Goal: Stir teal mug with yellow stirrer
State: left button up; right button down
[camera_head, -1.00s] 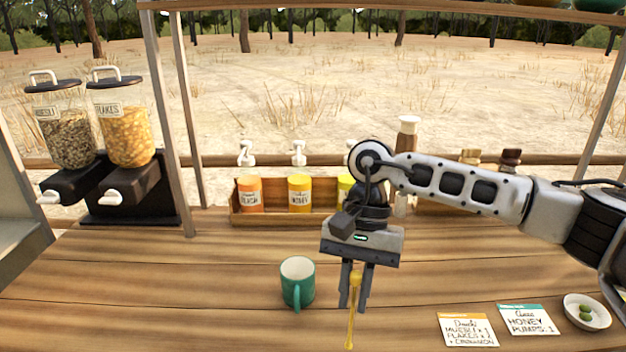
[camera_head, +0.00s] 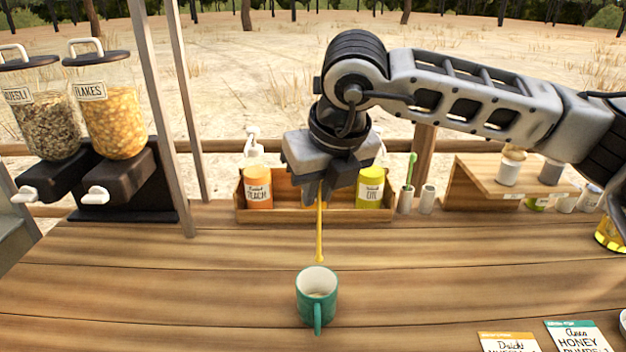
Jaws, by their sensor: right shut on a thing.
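The teal mug (camera_head: 308,302) stands upright on the wooden counter, its handle toward me and its pale inside showing. My right gripper (camera_head: 322,190) is shut on the yellow stirrer (camera_head: 320,232), which hangs down nearly upright. In the picture the stirrer's lower tip is just above the mug's rim, apart from it; its distance in depth is hard to tell. The gripper's fingers are partly hidden behind its own body. My left gripper is not in view.
Cereal dispensers (camera_head: 115,120) stand at left, order cards (camera_head: 575,338) at front right. The counter around the mug is clear.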

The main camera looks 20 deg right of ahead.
jog(key=shift+w+m, duration=0.1)
jog(key=shift+m, duration=0.2)
jog(key=b, duration=0.2)
send_over(319, 253)
jog(key=shift+w+f, duration=0.15)
jog(key=shift+f, duration=1.05)
jog(key=shift+w+f, duration=0.15)
jog(key=shift+f, duration=1)
jog(key=shift+f+b, duration=0.35)
jog(key=shift+f, duration=0.15)
notch_tip(319, 253, down, 3)
jog(key=b, duration=0.3)
jog(key=shift+r, duration=0.2)
notch_tip(319, 253, down, 4)
jog(key=b, duration=0.4)
jog(key=shift+f+b, duration=0.45)
jog(key=shift+b, duration=0.25)
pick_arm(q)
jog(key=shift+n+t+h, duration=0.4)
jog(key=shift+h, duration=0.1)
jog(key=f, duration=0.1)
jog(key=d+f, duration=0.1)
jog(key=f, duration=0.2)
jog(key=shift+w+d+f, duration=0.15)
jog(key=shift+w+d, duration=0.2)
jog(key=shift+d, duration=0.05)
pick_arm(e)
jog(key=shift+f, duration=0.1)
